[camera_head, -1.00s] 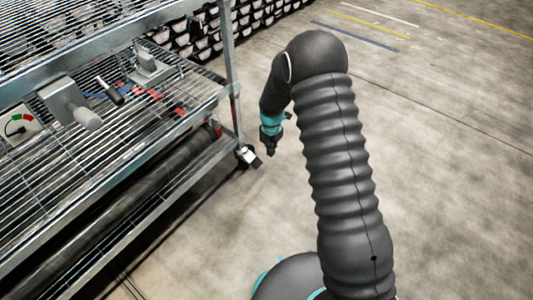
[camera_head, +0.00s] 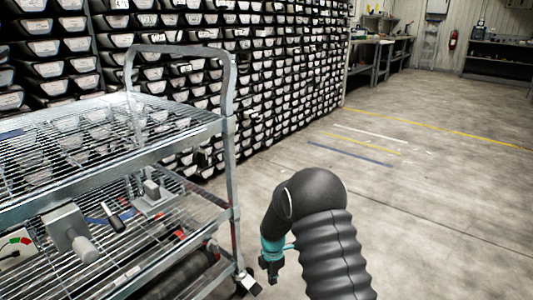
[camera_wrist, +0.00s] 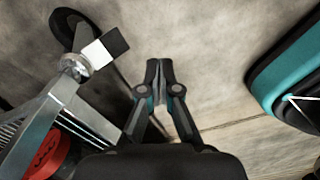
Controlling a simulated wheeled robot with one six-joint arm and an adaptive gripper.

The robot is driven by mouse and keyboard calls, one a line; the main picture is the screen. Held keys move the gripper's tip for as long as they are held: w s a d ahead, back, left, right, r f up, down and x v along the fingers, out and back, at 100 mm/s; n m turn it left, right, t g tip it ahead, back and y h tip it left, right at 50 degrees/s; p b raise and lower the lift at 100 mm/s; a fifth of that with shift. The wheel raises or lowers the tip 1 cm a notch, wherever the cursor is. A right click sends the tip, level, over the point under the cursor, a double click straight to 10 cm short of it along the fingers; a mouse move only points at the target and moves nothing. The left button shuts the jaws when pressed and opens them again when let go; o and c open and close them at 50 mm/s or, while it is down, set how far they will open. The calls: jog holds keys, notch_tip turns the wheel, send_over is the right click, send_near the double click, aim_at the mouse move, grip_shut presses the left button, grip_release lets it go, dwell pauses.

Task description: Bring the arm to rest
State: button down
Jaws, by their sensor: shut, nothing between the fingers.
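My gripper (camera_head: 271,271) hangs at the end of my folded dark arm, to the right of the wire cart, pointing down over the concrete floor. In the wrist view my gripper (camera_wrist: 157,68) shows its two fingertips together, shut with nothing between them. The floor lies beyond the tips. A cart wheel and its fitting are at the left of the fingers, apart from them. My arm hides part of the floor in the head view.
The wire cart (camera_head: 232,180) stands close at the left, with tools on its lower shelf. A wall of core trays (camera_head: 290,75) stands behind. Workbenches (camera_head: 380,50) and a fire extinguisher (camera_head: 453,40) are at the back. The floor (camera_head: 440,200) at the right is clear.

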jog(key=s+d+r+m+t, duration=0.2)
jog(key=s+d+r+m, duration=0.2)
jog(key=s+r+m, duration=0.4)
jog(key=s+d+r+m+t+p, duration=0.1)
jog(key=s+d+r+m, duration=0.4)
jog(key=s+r, duration=0.8)
jog(key=s+d+r+m+t+p, duration=0.1)
jog(key=s+d+r+m+t, duration=0.2)
jog(key=s+r+m, duration=0.8)
notch_tip(320, 180, up, 7)
jog(key=shift+s+d+r, duration=0.1)
jog(key=shift+s+d, duration=0.15)
jog(key=shift+d, duration=0.55)
jog(key=shift+a, duration=0.15)
